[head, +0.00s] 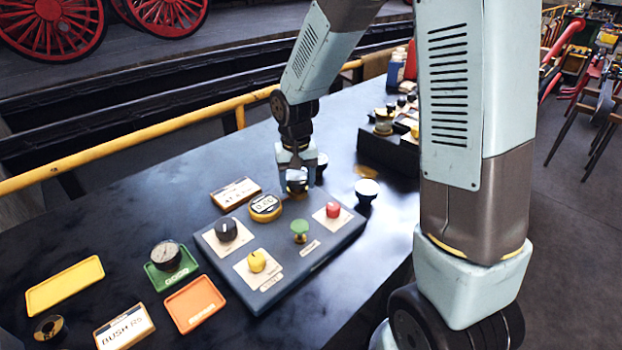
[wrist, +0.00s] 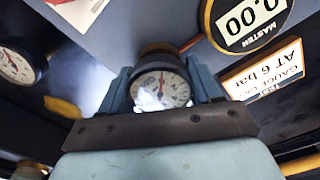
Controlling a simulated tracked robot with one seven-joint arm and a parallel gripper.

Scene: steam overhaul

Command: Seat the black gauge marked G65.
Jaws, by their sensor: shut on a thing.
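My gripper (head: 297,178) is shut on a round gauge with a white dial and a needle (wrist: 160,90), just over the back edge of the grey bench block (head: 300,262). The wrist view shows the dial between the two fingers (wrist: 165,92). A brown-gold part (wrist: 162,48) shows just beyond the gauge; I cannot tell whether the gauge touches it. The G65 mark is not readable. The master readout (head: 265,207) shows 0.00 and sits on the block beside my gripper.
Another black gauge (head: 166,255) stands on a green tray (head: 188,270). A white-topped gauge (head: 367,188) stands right of the block. The block carries a black knob (head: 226,229), yellow knob (head: 257,260), green knob (head: 299,229) and red knob (head: 333,209). An "AT 6 bar" sign (head: 236,192) stands behind.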

